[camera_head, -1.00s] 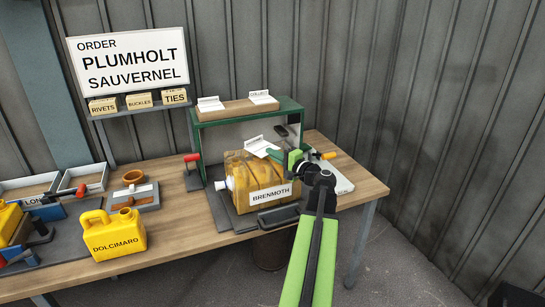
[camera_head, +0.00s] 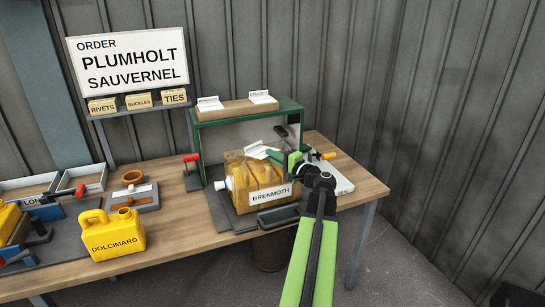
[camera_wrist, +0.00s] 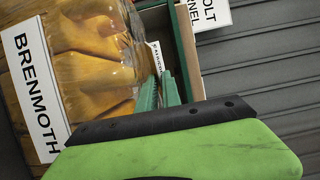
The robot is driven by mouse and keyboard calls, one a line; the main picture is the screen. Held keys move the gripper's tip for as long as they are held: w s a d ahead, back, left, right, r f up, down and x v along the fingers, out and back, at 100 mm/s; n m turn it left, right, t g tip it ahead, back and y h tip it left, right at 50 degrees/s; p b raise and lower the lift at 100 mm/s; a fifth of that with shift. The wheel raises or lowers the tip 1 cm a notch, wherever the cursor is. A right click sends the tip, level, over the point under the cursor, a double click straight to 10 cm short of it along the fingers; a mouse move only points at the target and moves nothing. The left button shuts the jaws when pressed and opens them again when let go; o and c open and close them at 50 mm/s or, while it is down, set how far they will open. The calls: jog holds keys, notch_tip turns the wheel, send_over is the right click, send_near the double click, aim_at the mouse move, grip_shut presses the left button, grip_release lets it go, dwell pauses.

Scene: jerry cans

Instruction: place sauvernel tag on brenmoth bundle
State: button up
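The Brenmoth bundle (camera_head: 258,182) is a group of yellow jerry cans in clear wrap inside the green frame, with a white BRENMOTH label (camera_wrist: 38,90) on its front. My gripper (camera_head: 273,156) reaches in from the right at the bundle's top. Its green fingers (camera_wrist: 158,92) are close together on a white tag (camera_head: 257,149), whose edge shows between them in the wrist view (camera_wrist: 155,52). The tag is tilted at the top of the bundle; I cannot tell whether it touches the wrap. Its print is too small to read surely.
The green frame (camera_head: 196,125) carries a wooden block (camera_head: 237,109) with two white tags on top. The order board (camera_head: 128,60) reads PLUMHOLT SAUVERNEL. A yellow DOLCIMARD can (camera_head: 112,237) and a red-handled tool (camera_head: 192,172) stand left. An orange-handled tool (camera_head: 325,156) lies right.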

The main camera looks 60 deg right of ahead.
jog(key=shift+r+p, duration=0.4)
jog(key=shift+s+r, duration=0.15)
jog(key=shift+s, duration=0.15)
jog(key=s+a, duration=0.2)
jog(key=s, duration=0.9)
jog(key=shift+a, duration=0.15)
